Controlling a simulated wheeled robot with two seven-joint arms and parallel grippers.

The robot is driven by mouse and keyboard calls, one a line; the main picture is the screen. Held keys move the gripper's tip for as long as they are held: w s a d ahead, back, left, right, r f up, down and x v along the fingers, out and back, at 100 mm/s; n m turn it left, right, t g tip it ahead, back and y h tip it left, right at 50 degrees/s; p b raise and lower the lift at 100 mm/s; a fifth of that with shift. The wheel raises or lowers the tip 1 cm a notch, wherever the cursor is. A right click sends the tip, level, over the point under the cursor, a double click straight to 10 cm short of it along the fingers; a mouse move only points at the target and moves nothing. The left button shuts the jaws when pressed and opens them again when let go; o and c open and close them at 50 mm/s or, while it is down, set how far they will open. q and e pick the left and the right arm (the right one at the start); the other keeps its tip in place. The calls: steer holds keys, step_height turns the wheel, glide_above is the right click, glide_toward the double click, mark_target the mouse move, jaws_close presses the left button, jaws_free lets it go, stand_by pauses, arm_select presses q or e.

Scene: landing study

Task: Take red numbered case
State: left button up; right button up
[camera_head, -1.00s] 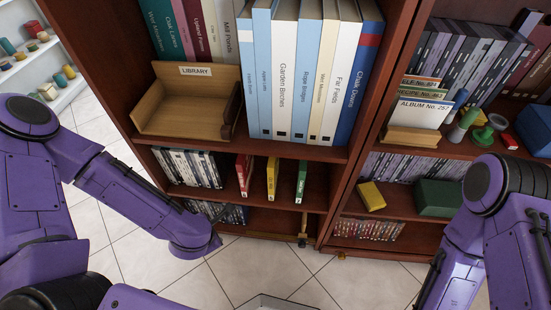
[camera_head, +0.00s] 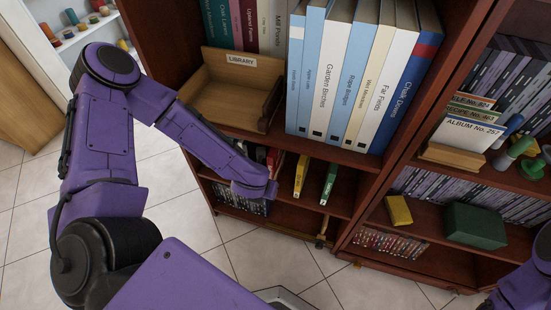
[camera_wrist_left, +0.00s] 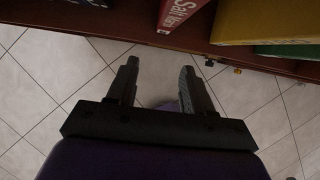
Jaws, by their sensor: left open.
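The red case (camera_head: 271,157) stands upright on the lower shelf of the left bookcase, mostly hidden behind my left arm in the head view. In the left wrist view the red case (camera_wrist_left: 180,13) shows its lower end, with white lettering on its spine, at the shelf's edge. My left gripper (camera_wrist_left: 159,67) is open and empty, its fingers pointing toward the shelf, apart from the case. The gripper's fingers are hidden in the head view. My right gripper is out of view; only part of its arm shows at the lower right.
A yellow case (camera_head: 300,175) and a green case (camera_head: 328,184) stand to the right of the red one. A wooden library holder (camera_head: 235,98) and large books fill the shelf above. Tiled floor (camera_head: 190,225) lies open in front.

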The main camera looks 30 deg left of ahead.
mark_target(277, 160)
arm_select(q)
steer(key=w, duration=0.2)
steer(key=w+a, duration=0.1)
steer(key=w, duration=0.1)
steer(key=shift+w+a, duration=0.1)
steer(key=shift+w, duration=0.25)
steer(key=shift+w+f, duration=0.1)
steer(key=shift+f, duration=0.5)
steer(key=shift+f+b, duration=0.25)
steer(key=shift+b, duration=0.1)
jaws_close()
